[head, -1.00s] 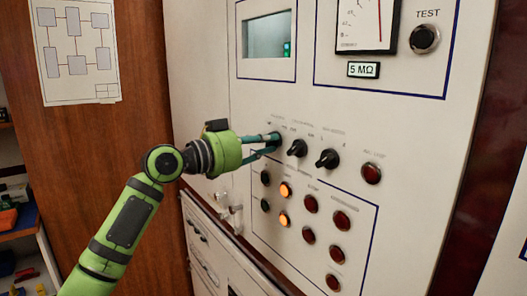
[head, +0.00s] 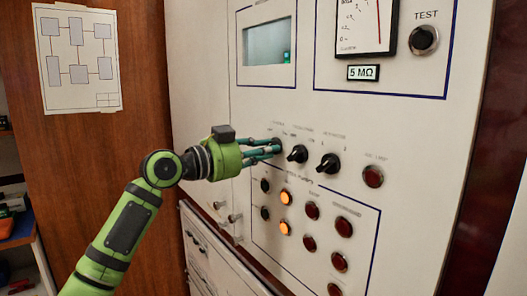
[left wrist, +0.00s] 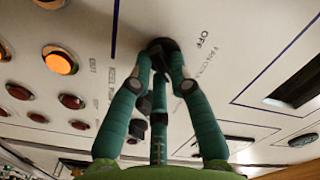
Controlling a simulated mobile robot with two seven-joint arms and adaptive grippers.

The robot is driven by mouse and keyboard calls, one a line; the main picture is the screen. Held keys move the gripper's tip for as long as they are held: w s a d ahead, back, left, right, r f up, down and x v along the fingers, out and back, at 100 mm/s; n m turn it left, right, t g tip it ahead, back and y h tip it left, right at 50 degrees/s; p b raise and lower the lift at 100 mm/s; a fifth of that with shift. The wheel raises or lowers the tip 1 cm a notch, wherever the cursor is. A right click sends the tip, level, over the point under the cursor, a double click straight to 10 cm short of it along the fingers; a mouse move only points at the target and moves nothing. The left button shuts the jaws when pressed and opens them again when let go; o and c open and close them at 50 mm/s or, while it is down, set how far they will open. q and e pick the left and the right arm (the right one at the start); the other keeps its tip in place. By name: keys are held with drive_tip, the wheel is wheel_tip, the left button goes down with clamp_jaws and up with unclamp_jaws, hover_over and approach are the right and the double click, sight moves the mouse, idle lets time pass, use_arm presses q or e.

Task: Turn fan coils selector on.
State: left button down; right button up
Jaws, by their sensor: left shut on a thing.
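The fan coils selector is a black rotary knob (left wrist: 158,45) on the pale panel. In the left wrist view it sits between my fingertips, with the labels "OFF" and "FAN COILS" beside it. My left gripper (head: 276,146) has its three green fingers closed around the knob, at the left end of a row of selectors. The same gripper shows in the left wrist view (left wrist: 160,62). The fingers mostly hide the knob in the head view, and its pointer direction cannot be told. My right gripper is not in view.
Two more black selectors, a middle one (head: 298,154) and a right one (head: 328,163), stand close to the right of my fingers. Lit orange lamps (head: 285,197) and several dark red ones are below. A display (head: 267,43) and a black TEST button (head: 424,40) are above.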

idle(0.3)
use_arm(q)
drive_tip(key=c, duration=1.1)
unclamp_jaws()
drive_tip(key=shift+c, duration=0.2)
drive_tip(key=v, duration=1.2)
